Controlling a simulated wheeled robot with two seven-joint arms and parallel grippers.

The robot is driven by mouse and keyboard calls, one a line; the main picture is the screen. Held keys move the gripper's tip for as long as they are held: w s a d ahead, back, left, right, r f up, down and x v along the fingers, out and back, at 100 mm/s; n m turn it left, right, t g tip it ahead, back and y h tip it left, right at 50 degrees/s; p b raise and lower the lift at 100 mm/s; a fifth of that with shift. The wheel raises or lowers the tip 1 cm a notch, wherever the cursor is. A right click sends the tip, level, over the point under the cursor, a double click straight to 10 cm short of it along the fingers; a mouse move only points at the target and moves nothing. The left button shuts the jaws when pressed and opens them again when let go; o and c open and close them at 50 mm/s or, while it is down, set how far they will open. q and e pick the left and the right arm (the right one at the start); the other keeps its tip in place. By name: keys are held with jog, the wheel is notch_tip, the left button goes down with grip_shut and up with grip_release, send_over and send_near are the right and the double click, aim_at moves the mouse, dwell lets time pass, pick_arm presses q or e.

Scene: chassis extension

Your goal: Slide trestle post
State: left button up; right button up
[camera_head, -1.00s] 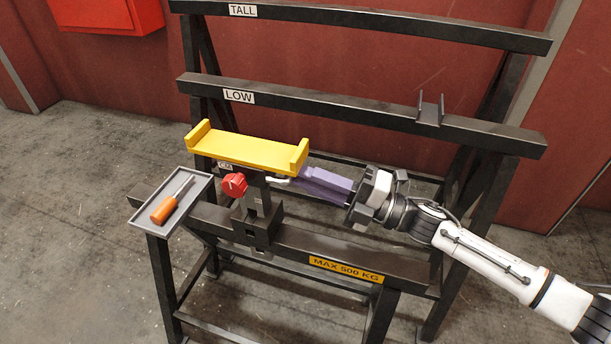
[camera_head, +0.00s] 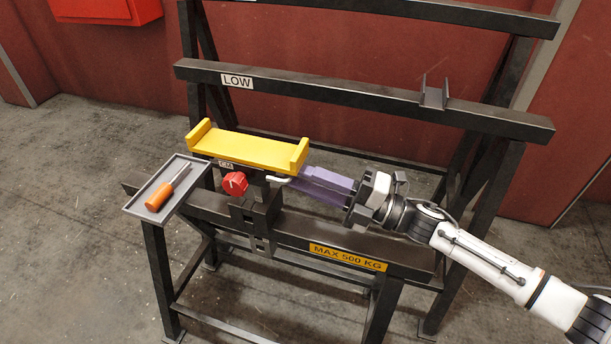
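The trestle post carries a yellow U-shaped cradle (camera_head: 248,151) on top, with a red knob (camera_head: 235,184) and a pale bent lever below it. The post's lower part sits at the black clamp block (camera_head: 254,215) on the front beam. My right gripper (camera_head: 318,184) comes in from the right, its purple fingers at the cradle's right underside. The fingertips are partly hidden by the cradle, but post and gripper keep together as they move, so it appears shut on the post. My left gripper is not in view.
A grey tray (camera_head: 135,209) with an orange-handled screwdriver (camera_head: 167,189) sits at the front beam's left end. Behind, the black LOW rail (camera_head: 330,93) carries a small grey bracket (camera_head: 433,98). A red box (camera_head: 106,11) hangs on the wall. Floor at the left is clear.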

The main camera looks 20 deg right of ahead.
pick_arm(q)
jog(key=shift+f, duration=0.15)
pick_arm(e)
jog(key=shift+d+f, duration=0.1)
jog(key=shift+d, duration=0.05)
jog(key=v, duration=1)
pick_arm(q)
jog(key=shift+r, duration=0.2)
pick_arm(e)
jog(key=shift+s, duration=0.1)
